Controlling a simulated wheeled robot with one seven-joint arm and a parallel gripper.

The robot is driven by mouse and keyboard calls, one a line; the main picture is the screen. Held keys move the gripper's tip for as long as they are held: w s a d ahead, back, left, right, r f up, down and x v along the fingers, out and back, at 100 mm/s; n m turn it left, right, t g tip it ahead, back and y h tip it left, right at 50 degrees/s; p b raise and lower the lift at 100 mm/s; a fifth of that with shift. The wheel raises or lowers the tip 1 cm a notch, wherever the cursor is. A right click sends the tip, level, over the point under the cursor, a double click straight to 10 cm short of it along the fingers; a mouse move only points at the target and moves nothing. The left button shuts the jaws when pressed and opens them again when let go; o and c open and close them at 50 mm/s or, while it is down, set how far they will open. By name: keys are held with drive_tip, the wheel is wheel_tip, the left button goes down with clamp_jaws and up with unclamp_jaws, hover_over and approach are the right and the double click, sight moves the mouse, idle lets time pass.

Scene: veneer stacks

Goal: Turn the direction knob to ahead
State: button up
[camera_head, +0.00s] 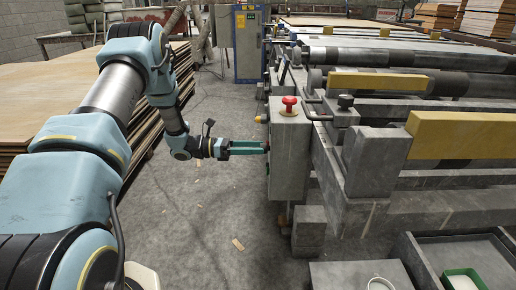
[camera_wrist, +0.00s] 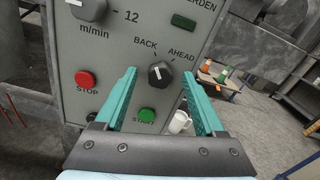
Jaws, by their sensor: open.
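The direction knob (camera_wrist: 161,74) is a dark round knob on a grey control panel (camera_wrist: 60,62), below the words BACK and AHEAD. Its white mark points up and slightly left, seemingly to the BACK side. My gripper (camera_wrist: 159,76) is open, with one green finger on each side of the knob and a visible gap at both sides. In the head view my gripper (camera_head: 266,147) reaches the left face of the grey control box (camera_head: 289,160). The knob is hidden there.
A red STOP button (camera_wrist: 85,78) and a green START button (camera_wrist: 147,114) sit near the knob. A speed knob (camera_wrist: 90,8) is above. A red mushroom button (camera_head: 289,103) tops the box. Veneer stacks (camera_head: 50,95) stand left of the open floor.

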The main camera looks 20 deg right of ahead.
drive_tip(key=shift+s+d, duration=0.3)
drive_tip(key=shift+d, duration=0.25)
clamp_jaws()
